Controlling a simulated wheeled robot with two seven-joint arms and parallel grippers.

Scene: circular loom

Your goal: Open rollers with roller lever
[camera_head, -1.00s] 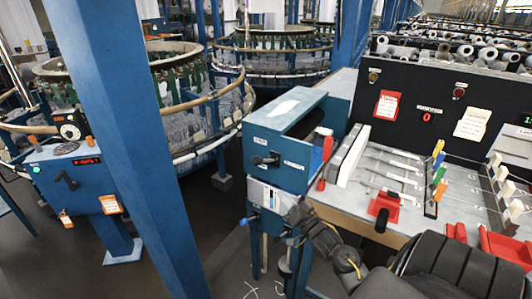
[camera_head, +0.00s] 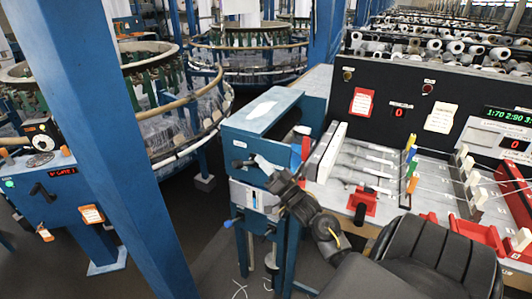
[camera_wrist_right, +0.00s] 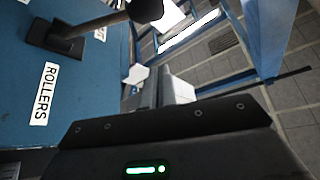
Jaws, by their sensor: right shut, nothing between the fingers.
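The roller lever (camera_head: 243,162) is a black handle on the front face of a blue box (camera_head: 258,143) in the middle of the head view. In the right wrist view the lever (camera_wrist_right: 95,22) sticks out from the blue panel, with a ROLLERS label (camera_wrist_right: 45,93) below its base. My right gripper (camera_head: 264,167) is shut and empty, just right of the lever. In the wrist view its fingers (camera_wrist_right: 150,84) are below the lever's round end, apart from it in the picture. The rollers inside the box are mostly hidden. My left gripper is not in view.
A large blue post (camera_head: 108,140) stands left of the box. A control table (camera_head: 350,165) with coloured levers and a black panel (camera_head: 450,105) is on the right. Circular looms (camera_head: 175,105) stand behind. Open floor lies between post and box.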

